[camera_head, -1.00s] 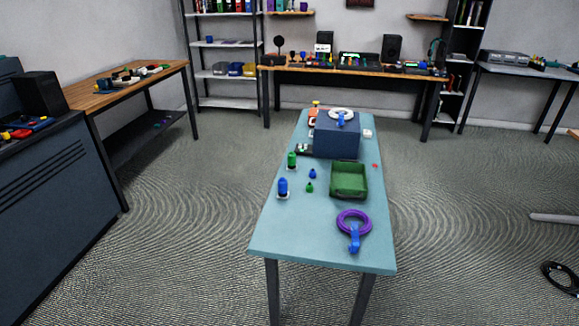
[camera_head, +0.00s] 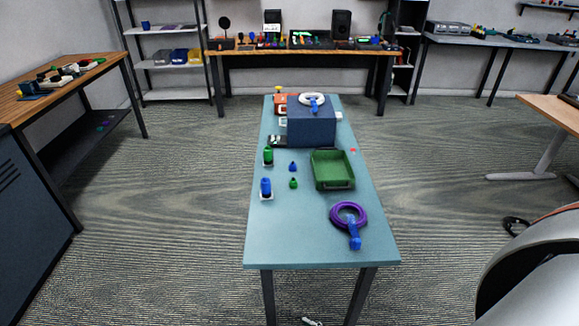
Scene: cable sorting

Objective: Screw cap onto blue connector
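A blue connector (camera_head: 266,188) stands upright on a small white base at the left edge of the blue-green table (camera_head: 300,240). A green connector (camera_head: 268,156) stands behind it on a similar base. To their right, a small blue cap (camera_head: 292,167) and a small green cap (camera_head: 293,183) sit on the tabletop, apart from the connectors.
A green tray (camera_head: 334,185) sits right of the caps. A purple cable coil (camera_head: 336,221) with a blue plug lies near the front right. A dark blue box (camera_head: 312,132) bears a white coil (camera_head: 312,99).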

